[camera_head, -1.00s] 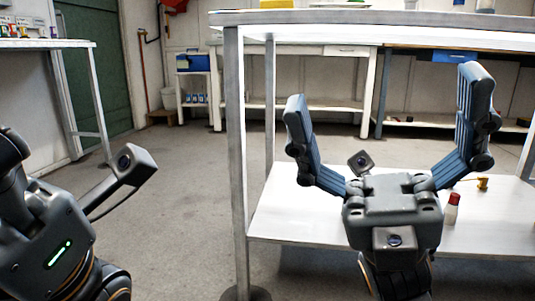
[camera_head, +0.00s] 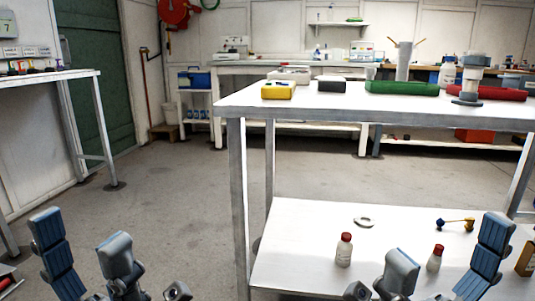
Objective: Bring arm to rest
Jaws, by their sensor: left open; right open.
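My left gripper (camera_head: 80,230) is at the bottom left, with its blue-padded fingers apart and nothing between them. It is over the floor, left of the white table. My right gripper (camera_head: 448,240) is at the bottom right, in front of the table's lower shelf (camera_head: 305,235). Its fingers are spread apart, and I see nothing held. The lower parts of both arms are cut off by the bottom edge of the view.
The lower shelf holds two red-capped bottles (camera_head: 344,250) (camera_head: 435,258), a grey ring (camera_head: 364,222) and a blue-and-yellow item (camera_head: 455,225). The floor (camera_head: 180,200) left of the table is clear.

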